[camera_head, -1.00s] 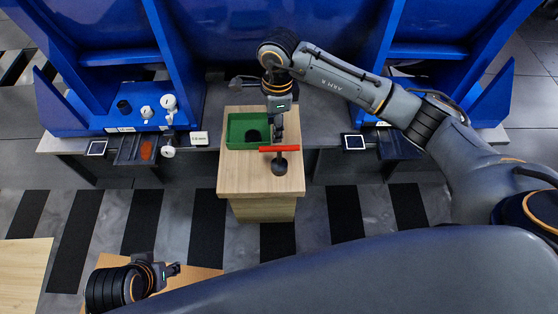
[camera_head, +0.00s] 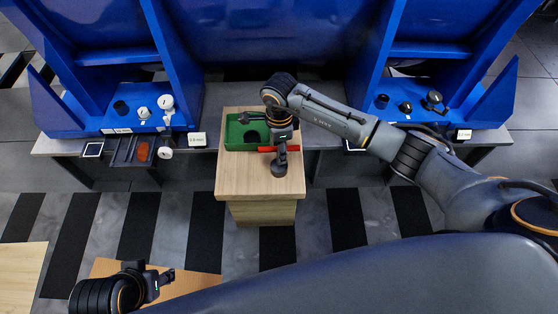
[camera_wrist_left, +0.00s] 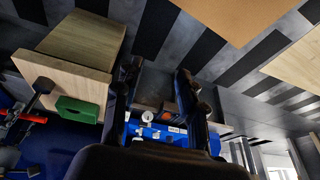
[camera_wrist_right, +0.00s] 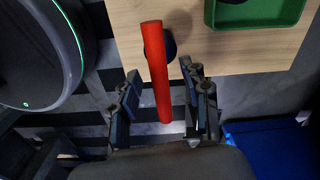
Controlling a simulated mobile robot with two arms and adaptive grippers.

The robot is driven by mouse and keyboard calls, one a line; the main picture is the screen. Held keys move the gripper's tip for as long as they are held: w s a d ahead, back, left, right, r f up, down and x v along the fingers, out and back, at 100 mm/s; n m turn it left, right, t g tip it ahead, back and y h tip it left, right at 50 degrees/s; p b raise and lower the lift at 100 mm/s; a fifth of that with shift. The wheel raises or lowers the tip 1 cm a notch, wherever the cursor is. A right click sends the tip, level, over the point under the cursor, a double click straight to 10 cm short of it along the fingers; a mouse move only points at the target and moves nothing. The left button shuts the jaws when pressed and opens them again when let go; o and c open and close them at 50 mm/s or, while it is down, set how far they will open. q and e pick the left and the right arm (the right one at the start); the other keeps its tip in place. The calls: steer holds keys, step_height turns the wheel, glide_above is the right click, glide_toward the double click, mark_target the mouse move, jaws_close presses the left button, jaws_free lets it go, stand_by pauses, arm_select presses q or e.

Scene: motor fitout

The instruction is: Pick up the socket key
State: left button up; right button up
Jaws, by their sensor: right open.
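The socket key, as I take it, has a red bar handle (camera_head: 265,149) and a dark round part (camera_head: 279,169) at the front of the small wooden cabinet top. In the right wrist view the red bar (camera_wrist_right: 156,60) runs between the spread fingers of my right gripper (camera_wrist_right: 160,72), with clearance on both sides. The dark round part (camera_wrist_right: 170,44) shows partly behind the bar. In the head view my right gripper (camera_head: 279,160) covers the bar's middle. My left gripper (camera_head: 169,275) is open and empty at lower left, far from the key; it also shows in the left wrist view (camera_wrist_left: 158,70).
A green bin (camera_head: 234,142) sits on the wooden cabinet (camera_head: 235,180) behind the key; it also shows in the right wrist view (camera_wrist_right: 255,15). Blue shelving units (camera_head: 130,119) with white and dark parts stand left and right.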

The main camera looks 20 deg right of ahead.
steer(key=shift+f, duration=0.85)
jaws_close()
steer(key=shift+r, duration=0.1)
steer(key=shift+r, duration=0.1)
